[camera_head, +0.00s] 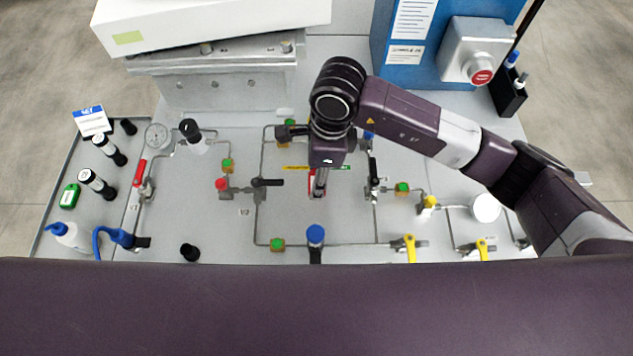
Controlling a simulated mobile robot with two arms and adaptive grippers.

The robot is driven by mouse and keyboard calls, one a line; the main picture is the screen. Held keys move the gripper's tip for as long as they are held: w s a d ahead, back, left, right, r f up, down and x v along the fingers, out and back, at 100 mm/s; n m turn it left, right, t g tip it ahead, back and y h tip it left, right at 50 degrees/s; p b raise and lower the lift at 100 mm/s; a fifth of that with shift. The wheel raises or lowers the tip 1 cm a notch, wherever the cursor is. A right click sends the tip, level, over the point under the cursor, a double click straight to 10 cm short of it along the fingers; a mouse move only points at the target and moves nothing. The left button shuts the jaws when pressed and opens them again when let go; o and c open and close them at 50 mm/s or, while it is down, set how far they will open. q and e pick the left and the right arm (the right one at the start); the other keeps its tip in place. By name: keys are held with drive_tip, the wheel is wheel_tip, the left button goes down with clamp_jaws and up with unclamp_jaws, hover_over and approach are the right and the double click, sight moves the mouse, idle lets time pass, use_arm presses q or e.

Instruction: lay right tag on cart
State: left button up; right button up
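My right gripper (318,186) points down over the middle of the pipe panel, its arm coming in from the right. Its fingers are seen nearly edge-on, so I cannot tell whether they are open or shut. A narrow red piece (311,183), possibly the tag, shows right beside the fingertips. The gripper hides most of it, and I cannot tell whether it is held. The grey cart (62,178) stands at the left edge of the panel, with several items on its top. My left gripper is not in view.
On the cart are dark cylinders (97,183), a green item (70,196), a white bottle (70,235) and a blue-white card (91,120). Valves, pipes and a gauge (157,136) stand up from the panel. A blue cabinet (402,62) and red-button box (476,52) stand behind.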

wheel_tip(320, 180, down, 5)
drive_tip(key=shift+f+p, duration=0.2)
drive_tip(key=shift+p, duration=0.3)
drive_tip(key=shift+f+b, duration=0.2)
drive_tip(key=shift+b, duration=0.1)
drive_tip(key=o, duration=0.9)
drive_tip(key=shift+o, duration=0.2)
drive_tip(key=shift+r, duration=0.1)
